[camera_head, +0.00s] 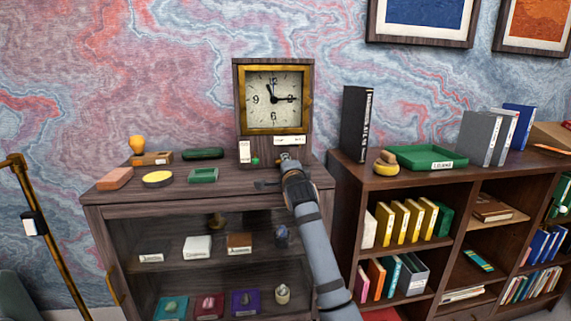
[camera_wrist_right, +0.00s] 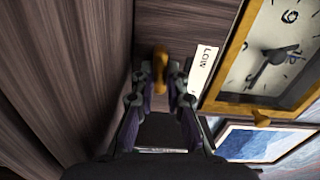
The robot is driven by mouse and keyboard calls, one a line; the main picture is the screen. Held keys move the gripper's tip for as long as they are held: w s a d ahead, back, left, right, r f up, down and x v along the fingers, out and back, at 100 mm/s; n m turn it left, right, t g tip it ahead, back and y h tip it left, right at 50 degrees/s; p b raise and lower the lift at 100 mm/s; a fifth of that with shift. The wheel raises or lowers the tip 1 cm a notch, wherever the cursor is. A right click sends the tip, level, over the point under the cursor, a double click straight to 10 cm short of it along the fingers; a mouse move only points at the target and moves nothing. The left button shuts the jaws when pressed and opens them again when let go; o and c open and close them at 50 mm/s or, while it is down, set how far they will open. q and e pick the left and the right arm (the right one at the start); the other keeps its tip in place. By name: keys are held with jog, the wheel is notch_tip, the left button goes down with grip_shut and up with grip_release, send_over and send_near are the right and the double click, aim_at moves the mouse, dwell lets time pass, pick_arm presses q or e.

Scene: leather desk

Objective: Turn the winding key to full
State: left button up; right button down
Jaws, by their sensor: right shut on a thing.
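The wooden clock (camera_head: 237,100) stands upright at the back of the cabinet top, with a brass-framed dial. The brass winding key (camera_wrist_right: 160,68) is on the clock's lower front in the right wrist view. My right gripper (camera_wrist_right: 168,75) is shut on the key, its fingers on either side of it. In the head view my right gripper (camera_head: 284,160) is at the clock's lower front and hides the key. A white label reading LOW (camera_wrist_right: 203,70) is beside the key. My left gripper is not in view.
A green tray (camera_head: 203,175), a yellow round dish (camera_head: 157,179), a pink block (camera_head: 115,178) and a dark green case (camera_head: 203,153) lie on the cabinet top, left of the clock. A bookcase (camera_head: 345,185) with a black binder (camera_head: 355,125) stands to the right.

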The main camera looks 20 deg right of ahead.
jog(key=shift+f, duration=0.15)
jog(key=c, duration=1.4)
grip_release()
jog(key=shift+o, duration=0.2)
